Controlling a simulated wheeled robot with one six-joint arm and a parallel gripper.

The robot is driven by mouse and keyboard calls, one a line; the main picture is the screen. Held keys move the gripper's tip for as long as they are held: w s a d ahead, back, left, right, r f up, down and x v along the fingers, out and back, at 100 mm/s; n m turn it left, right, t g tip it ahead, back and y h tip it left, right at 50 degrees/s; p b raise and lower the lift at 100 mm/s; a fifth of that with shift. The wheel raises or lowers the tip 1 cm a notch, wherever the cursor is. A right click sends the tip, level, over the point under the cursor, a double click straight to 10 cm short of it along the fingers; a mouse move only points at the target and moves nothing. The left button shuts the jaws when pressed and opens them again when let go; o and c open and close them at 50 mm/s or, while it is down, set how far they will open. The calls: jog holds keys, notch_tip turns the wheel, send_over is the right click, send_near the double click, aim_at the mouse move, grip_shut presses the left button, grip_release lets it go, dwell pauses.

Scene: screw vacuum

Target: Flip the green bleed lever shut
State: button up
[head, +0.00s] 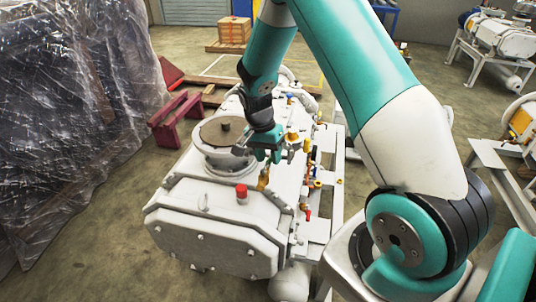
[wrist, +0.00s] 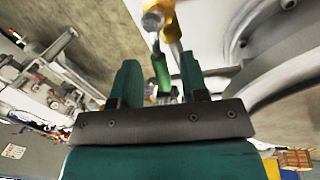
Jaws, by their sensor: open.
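The green bleed lever (wrist: 161,72) shows in the wrist view between the two teal fingers of my gripper (wrist: 159,68). Its upper end meets a metal fitting (wrist: 152,22) beside a yellow part (wrist: 171,28). The fingers stand apart on either side of the lever, with gaps visible; I cannot tell whether either one touches it. In the head view my gripper (head: 277,155) is over the top of the white vacuum pump (head: 210,215), next to brass fittings. The green lever is not clear there, hidden or too small near the gripper.
A round flange cover (head: 221,131) lies close on the left of my gripper. A red cap (head: 241,192) stands on the pump's near top. Red-handled valves (head: 307,214) line the right side.

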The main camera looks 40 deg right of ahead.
grip_shut()
jog(key=shift+m, duration=0.3)
jog(key=shift+s+d+m+y+b, duration=0.15)
jog(key=shift+s+m+y, duration=0.25)
jog(key=shift+m, duration=1.05)
jog(key=shift+s+m+y+b, duration=0.2)
jog(key=shift+s+m, duration=0.45)
jog(key=shift+m, duration=0.85)
jog(key=shift+s+d+m+y+b, duration=0.1)
jog(key=shift+s+m+y, duration=0.3)
jog(key=shift+m, duration=1.05)
jog(key=shift+s, duration=0.15)
grip_release()
